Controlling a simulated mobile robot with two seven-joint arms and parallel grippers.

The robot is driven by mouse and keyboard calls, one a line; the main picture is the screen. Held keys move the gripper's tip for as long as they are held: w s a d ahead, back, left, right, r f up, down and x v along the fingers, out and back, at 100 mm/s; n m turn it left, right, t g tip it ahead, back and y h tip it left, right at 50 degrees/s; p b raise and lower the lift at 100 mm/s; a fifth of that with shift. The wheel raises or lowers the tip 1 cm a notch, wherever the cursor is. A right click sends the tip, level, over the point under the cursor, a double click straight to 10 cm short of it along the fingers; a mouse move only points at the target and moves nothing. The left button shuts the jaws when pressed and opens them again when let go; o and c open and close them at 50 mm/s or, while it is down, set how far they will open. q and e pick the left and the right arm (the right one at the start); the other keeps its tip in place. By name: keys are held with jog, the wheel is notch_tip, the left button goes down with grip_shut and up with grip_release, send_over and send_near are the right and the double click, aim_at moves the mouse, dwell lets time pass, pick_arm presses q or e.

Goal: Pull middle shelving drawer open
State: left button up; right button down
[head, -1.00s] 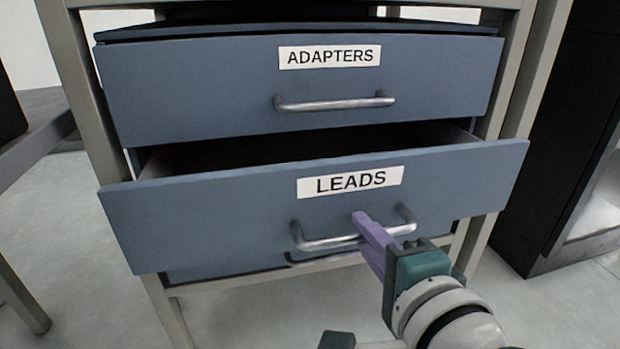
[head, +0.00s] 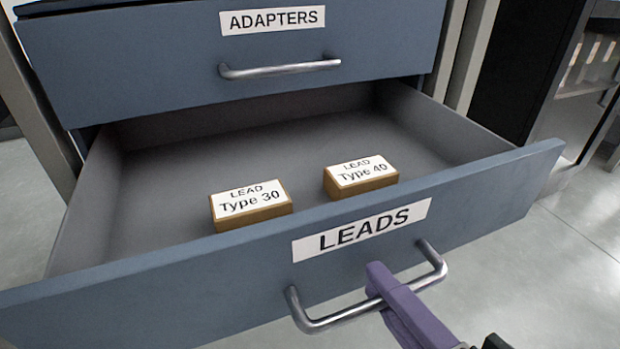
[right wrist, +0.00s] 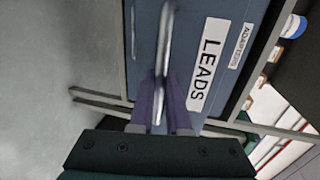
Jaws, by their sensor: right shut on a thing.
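The middle drawer (head: 230,290), labelled LEADS, stands well open in the head view, and its grey inside shows. Its metal bar handle (head: 345,313) is on the front below the label. My right gripper (head: 385,285), with purple fingers, is shut on this handle. In the right wrist view the handle (right wrist: 164,60) runs between the two fingers (right wrist: 160,108). My left gripper is not in view.
The ADAPTERS drawer (head: 150,75) above is shut or nearly so, with its own handle (head: 280,68). Inside the open drawer lie a Type 30 lead box (head: 250,205) and a Type 40 lead box (head: 361,177). Clear floor (head: 560,270) lies to the right.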

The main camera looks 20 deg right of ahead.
jog(key=c, duration=0.9)
grip_release()
jog(key=shift+s, duration=0.1)
jog(key=p+v, duration=0.2)
jog(key=v, duration=0.8)
jog(key=shift+p, duration=0.3)
